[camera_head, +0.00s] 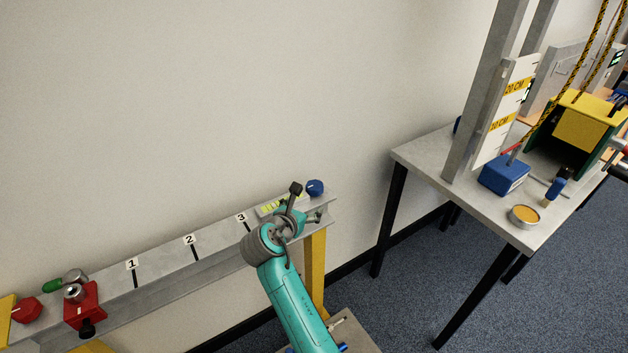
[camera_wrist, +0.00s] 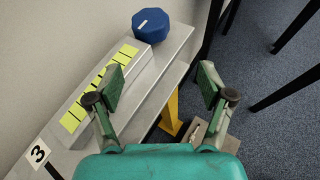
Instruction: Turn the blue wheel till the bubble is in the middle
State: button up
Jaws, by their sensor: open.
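The blue wheel (camera_head: 315,187) is a faceted knob with a white mark, at the right end of the grey beam (camera_head: 188,256). In the wrist view, the blue wheel (camera_wrist: 151,26) is at the top, beyond my fingertips. The level (camera_head: 268,208) is a pale bar with yellow-green patches beside the wheel. The level also shows in the wrist view (camera_wrist: 82,103), partly hidden by my left finger. I cannot make out the bubble. My gripper (camera_wrist: 161,84) is open and empty, its fingers apart over the beam's end, short of the wheel. It also shows in the head view (camera_head: 305,203).
Labels 1, 2 and 3 mark the beam. A red block (camera_head: 85,307) with a metal fitting and a red knob (camera_head: 25,309) sit at its left end. A table (camera_head: 428,160) with rigging gear stands at right. The wall is close behind the beam.

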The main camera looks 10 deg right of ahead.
aim_at(314, 184)
jog(key=shift+n, duration=0.3)
jog(key=w+d, duration=0.2)
jog(key=w, duration=0.1)
jog(key=w+d+f, duration=0.1)
jog(key=w, duration=0.2)
jog(key=w+d, duration=0.2)
jog(key=w, duration=0.2)
jog(key=shift+d+f, duration=0.2)
jog(key=shift+d, duration=0.15)
jog(key=shift+h, duration=0.3)
jog(key=c, duration=1.2)
jog(key=shift+g, duration=0.3)
